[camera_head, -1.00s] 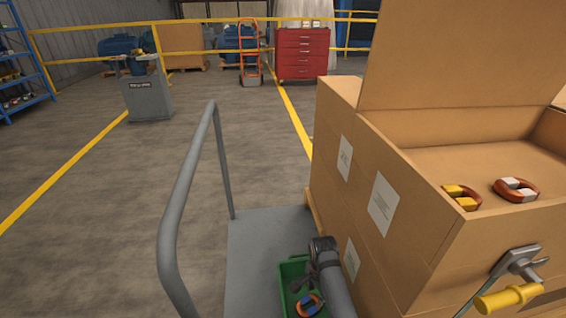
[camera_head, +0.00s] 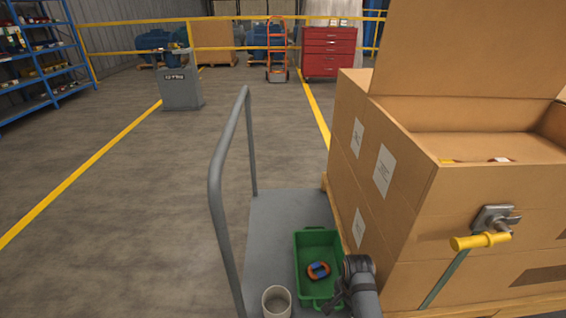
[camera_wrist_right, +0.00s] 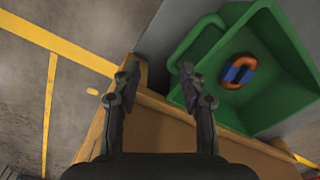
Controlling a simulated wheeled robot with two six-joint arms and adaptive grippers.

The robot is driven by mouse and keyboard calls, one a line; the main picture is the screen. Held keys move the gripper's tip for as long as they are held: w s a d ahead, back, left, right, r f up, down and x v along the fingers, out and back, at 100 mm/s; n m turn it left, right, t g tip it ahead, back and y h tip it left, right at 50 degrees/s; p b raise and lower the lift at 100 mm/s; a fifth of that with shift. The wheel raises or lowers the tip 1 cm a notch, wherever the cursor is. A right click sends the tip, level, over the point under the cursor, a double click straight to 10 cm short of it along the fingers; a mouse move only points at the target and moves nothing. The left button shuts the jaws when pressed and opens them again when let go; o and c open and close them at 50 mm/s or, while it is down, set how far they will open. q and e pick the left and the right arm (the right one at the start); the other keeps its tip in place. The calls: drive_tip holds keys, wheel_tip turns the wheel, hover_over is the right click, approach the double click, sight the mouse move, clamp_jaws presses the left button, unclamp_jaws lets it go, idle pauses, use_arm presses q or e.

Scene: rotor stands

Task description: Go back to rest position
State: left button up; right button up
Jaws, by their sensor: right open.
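My right gripper (camera_head: 334,301) is at the lower edge of the head view, by the near right side of a green bin (camera_head: 318,235). In the right wrist view its two fingers (camera_wrist_right: 158,80) are apart with nothing between them. An orange ring with a blue part (camera_head: 318,270) lies in the bin; it also shows in the wrist view (camera_wrist_right: 239,71), right of the fingers. My left gripper is not in view.
The bin stands on a grey cart deck (camera_head: 272,218) with a grey handrail (camera_head: 219,190). A pale cup (camera_head: 276,303) stands left of the bin. A large open cardboard box (camera_head: 400,215) rises to the right. A yellow-handled tool (camera_head: 480,241) is before it.

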drive_tip(key=s+d+r+n+t, duration=0.2)
drive_tip(key=s+d+r+n, duration=0.1)
drive_tip(key=s+r+n, duration=0.4)
drive_tip(key=s+d+r+n+t, duration=0.1)
drive_tip(key=s+d+r+n, duration=0.15)
drive_tip(key=s+n, duration=0.4)
drive_tip(key=s+d+f+m+g, duration=0.1)
drive_tip(key=s+f, duration=0.1)
drive_tip(key=f, duration=1)
drive_tip(key=s+d+f+m, duration=0.1)
drive_tip(key=d+f, duration=0.1)
drive_tip(key=f, duration=1)
drive_tip(key=s+d+f+g, duration=0.1)
drive_tip(key=s+f, duration=1.1)
drive_tip(key=f, duration=0.2)
use_arm(q)
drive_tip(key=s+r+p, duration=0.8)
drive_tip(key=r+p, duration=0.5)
drive_tip(key=p, duration=0.5)
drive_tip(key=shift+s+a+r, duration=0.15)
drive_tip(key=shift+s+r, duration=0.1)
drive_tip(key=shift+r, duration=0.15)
use_arm(e)
drive_tip(key=s+r, duration=0.3)
drive_tip(key=r, duration=0.4)
drive_tip(key=s+r, duration=0.4)
drive_tip(key=r, duration=0.3)
drive_tip(key=shift+s+h, duration=0.3)
